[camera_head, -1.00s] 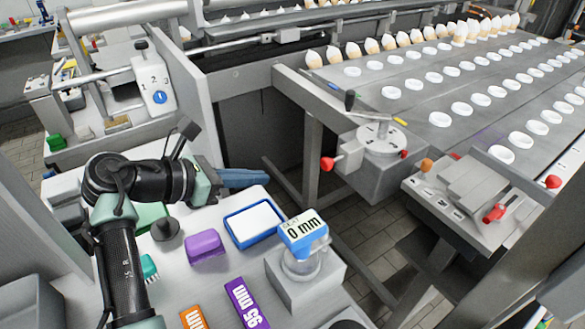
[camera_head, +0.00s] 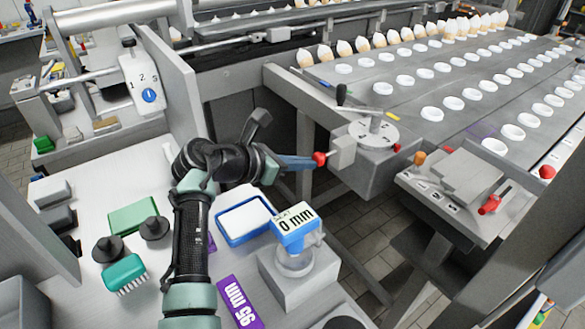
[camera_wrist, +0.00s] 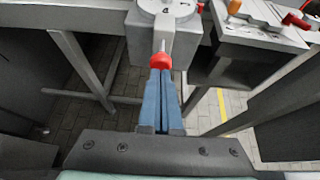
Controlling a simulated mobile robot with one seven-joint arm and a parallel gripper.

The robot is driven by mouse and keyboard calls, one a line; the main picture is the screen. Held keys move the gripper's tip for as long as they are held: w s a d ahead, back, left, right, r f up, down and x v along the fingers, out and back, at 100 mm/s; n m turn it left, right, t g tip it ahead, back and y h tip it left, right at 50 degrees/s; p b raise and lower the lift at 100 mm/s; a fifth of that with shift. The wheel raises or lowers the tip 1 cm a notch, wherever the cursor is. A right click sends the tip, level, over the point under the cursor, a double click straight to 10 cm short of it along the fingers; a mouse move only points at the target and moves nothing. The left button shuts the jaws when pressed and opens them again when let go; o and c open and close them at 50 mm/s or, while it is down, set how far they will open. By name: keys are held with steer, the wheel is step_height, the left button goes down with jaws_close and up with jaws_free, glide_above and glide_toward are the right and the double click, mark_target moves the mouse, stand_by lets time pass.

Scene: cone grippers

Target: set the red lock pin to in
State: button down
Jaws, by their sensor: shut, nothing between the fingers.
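The red lock pin (camera_head: 320,158) has a round red knob at the left side of the grey box under the round dial plate (camera_head: 372,132). In the wrist view the red knob (camera_wrist: 160,61) sits straight ahead of my fingertips, with a short thin grey shaft between it and the box (camera_wrist: 150,42). My gripper (camera_head: 311,161) is shut, its blue fingers (camera_wrist: 161,78) together and pointing at the knob. The fingertips are at the knob's near face; I cannot tell whether they touch it. Nothing shows between the fingers.
A red lever (camera_head: 490,205) stands at the right. Grey frame legs flank the floor gap.

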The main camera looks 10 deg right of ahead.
mark_target(318, 158)
stand_by(0.3)
steer(key=shift+w+d+r+p, duration=0.25)
steer(key=shift+d+r+p, duration=0.15)
steer(key=shift+p, duration=0.7)
steer(key=shift+w+d+p, duration=0.1)
steer(key=shift+d+p, duration=0.2)
steer(key=shift+p, duration=0.25)
steer(key=shift+w+d+f+p, duration=0.15)
steer(key=shift+d+p, duration=0.4)
steer(key=shift+p, duration=0.3)
steer(key=shift+d+f, duration=0.15)
steer(key=shift+f, duration=0.1)
steer(key=shift+d, duration=0.1)
